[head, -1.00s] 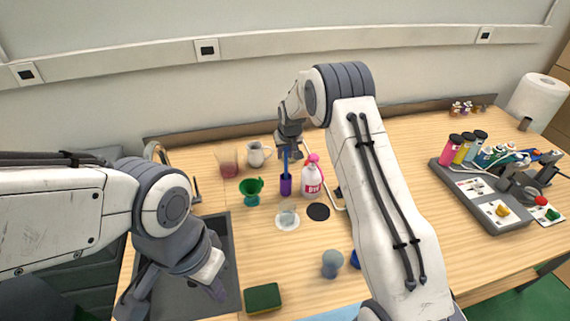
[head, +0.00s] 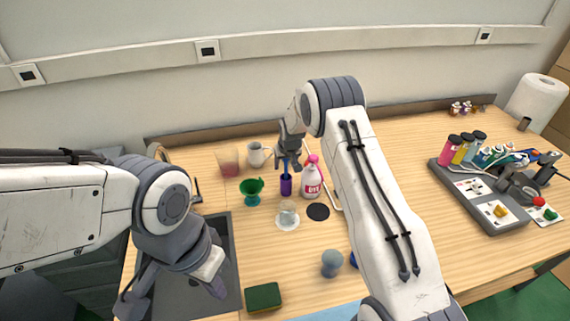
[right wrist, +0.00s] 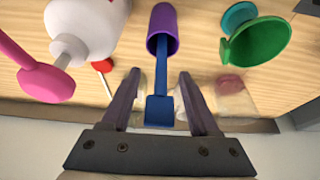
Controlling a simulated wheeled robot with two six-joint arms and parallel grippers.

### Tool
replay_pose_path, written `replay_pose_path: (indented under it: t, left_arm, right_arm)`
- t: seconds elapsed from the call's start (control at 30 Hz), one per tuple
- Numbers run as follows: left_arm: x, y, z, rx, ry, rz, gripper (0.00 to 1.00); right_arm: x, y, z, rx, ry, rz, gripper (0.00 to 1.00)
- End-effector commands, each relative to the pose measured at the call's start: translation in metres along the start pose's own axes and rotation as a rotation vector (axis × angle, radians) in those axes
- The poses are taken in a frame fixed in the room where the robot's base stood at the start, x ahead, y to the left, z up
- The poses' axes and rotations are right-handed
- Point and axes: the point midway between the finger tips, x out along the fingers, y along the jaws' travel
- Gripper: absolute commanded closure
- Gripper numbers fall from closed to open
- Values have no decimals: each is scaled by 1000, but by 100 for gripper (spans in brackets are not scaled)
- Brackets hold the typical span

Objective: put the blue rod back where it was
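The blue rod (head: 286,167) stands in the purple cup (head: 286,187) near the middle of the table. In the right wrist view the blue rod (right wrist: 161,80) runs out of the mouth of the purple cup (right wrist: 162,30) and ends in a wider block. My right gripper (head: 289,165) is above the cup, at the rod's upper end. Its fingers (right wrist: 159,76) are apart, one on each side of the rod, with a gap on both sides. My left gripper (head: 215,286) hangs over the sink at the left; its finger opening is not clear.
A white bottle with a pink top (head: 312,180) stands close right of the cup. A green funnel-like vessel (head: 252,190) stands close left. A clear dish (head: 287,219) and black disc (head: 318,211) lie in front.

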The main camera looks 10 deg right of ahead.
Motion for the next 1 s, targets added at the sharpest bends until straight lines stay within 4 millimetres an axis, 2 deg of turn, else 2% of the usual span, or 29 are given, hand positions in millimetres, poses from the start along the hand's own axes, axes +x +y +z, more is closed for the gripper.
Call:
replay_pose_path:
  t: [0.27,0.37,0.7,0.83,1.0]
  left_arm:
    - [-1,0,0,1,0,0,100]
    - [5,0,0,0,0,0,100]
    - [25,-2,1,-1,0,0,100]
    - [29,-2,2,-1,0,0,100]
    - [31,-2,2,0,0,0,100]
  right_arm:
    - [-7,0,-2,0,2,0,39]
    - [-21,0,-2,0,2,0,39]
    - [-90,0,-2,0,5,0,39]
    - [-110,0,-2,0,3,0,39]
    - [-122,0,-1,0,0,0,39]
